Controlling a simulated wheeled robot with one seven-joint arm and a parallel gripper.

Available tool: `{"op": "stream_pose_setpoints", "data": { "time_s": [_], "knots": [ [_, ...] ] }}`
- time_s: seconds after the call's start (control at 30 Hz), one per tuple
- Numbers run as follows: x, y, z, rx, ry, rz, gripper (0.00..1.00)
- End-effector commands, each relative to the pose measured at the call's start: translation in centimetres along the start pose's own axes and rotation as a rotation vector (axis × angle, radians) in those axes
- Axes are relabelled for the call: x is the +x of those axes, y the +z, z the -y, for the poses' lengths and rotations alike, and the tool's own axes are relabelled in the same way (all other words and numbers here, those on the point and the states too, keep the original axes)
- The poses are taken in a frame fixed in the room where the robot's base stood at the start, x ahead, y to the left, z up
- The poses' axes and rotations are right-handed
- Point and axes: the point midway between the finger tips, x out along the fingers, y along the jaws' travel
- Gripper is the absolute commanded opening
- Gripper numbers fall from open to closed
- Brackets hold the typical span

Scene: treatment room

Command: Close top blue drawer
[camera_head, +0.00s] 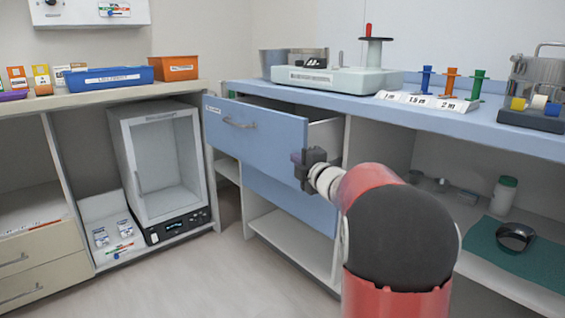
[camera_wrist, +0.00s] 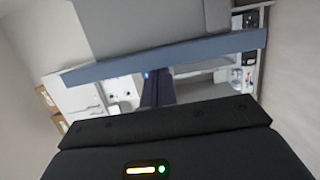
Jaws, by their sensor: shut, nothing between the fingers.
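The top blue drawer (camera_head: 255,135) is pulled out from the blue-topped counter, with a gap behind its front panel and its pale side showing. Its front has a metal handle (camera_head: 238,123) at the upper left. My gripper (camera_head: 298,160) is at the right edge of the drawer front; I cannot tell whether it touches. In the wrist view my shut, empty fingers (camera_wrist: 157,88) point toward a blue panel edge (camera_wrist: 165,58) that crosses the picture, probably the drawer front. The handle is not clear in that view.
A second blue front (camera_head: 290,200) lies below the drawer, above an open shelf. A scale (camera_head: 335,79) and a tube rack (camera_head: 428,101) stand on the counter. A small glass-door cabinet (camera_head: 165,170) stands to the left. The floor before the drawer is clear.

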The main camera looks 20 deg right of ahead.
Motion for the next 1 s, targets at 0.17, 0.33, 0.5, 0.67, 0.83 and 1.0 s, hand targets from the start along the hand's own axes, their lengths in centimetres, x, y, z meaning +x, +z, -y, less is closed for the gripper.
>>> {"op": "stream_pose_setpoints", "data": {
  "time_s": [0.17, 0.33, 0.5, 0.67, 0.83, 1.0],
  "knots": [
    [1.1, 4.6, -0.3, 0.000, -0.003, 0.005, 0.00],
    [2.1, 8.9, -0.3, 0.000, -0.002, 0.005, 0.00],
    [3.0, 12.4, -0.3, 0.000, -0.002, 0.004, 0.00],
    [3.6, 14.7, -0.2, 0.000, -0.001, 0.002, 0.00],
    [4.0, 16.1, -0.1, 0.001, 0.000, 0.000, 0.00],
    [4.1, 16.6, -0.1, 0.000, 0.001, 0.002, 0.00]
  ]
}}
